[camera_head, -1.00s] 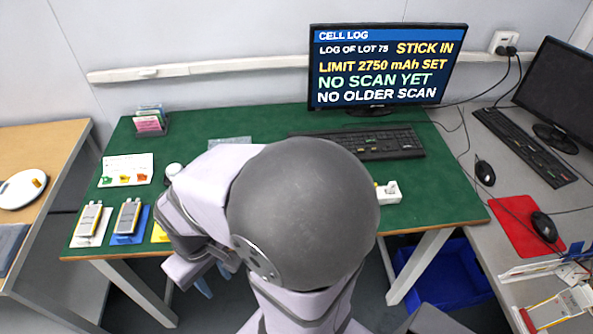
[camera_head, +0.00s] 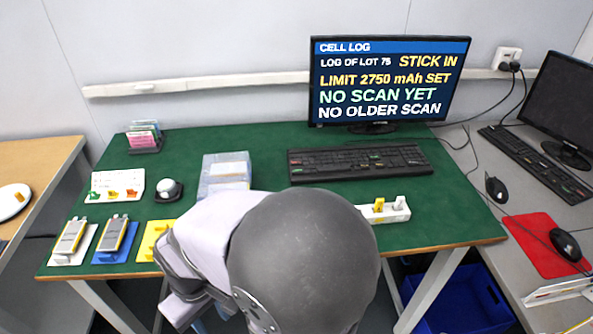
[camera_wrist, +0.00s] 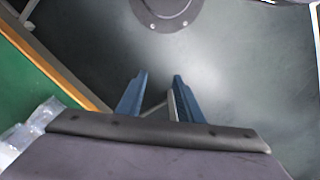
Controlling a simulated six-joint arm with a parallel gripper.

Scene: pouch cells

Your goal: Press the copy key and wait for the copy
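The black keyboard (camera_head: 360,160) lies on the green desk below the monitor. Its key labels are too small to read, so I cannot pick out the copy key. The monitor (camera_head: 386,80) is lit and shows CELL LOG, STICK IN, a 2750 mAh limit and NO OLDER SCAN. A yellow stick (camera_head: 379,205) stands in the white socket block (camera_head: 397,213). My gripper (camera_wrist: 160,76) is open and empty in the wrist view, pointing over the grey floor, clear of the desk. In the head view my arm mostly hides it, near the front edge.
Pouch cells lie on a white mat (camera_head: 62,260) and a blue mat (camera_head: 101,258); a yellow mat (camera_head: 146,252) is partly hidden. A clear box (camera_head: 223,188) sits left of the keyboard. A card holder (camera_head: 144,147) stands at the back left. A second keyboard (camera_head: 530,160) lies at right.

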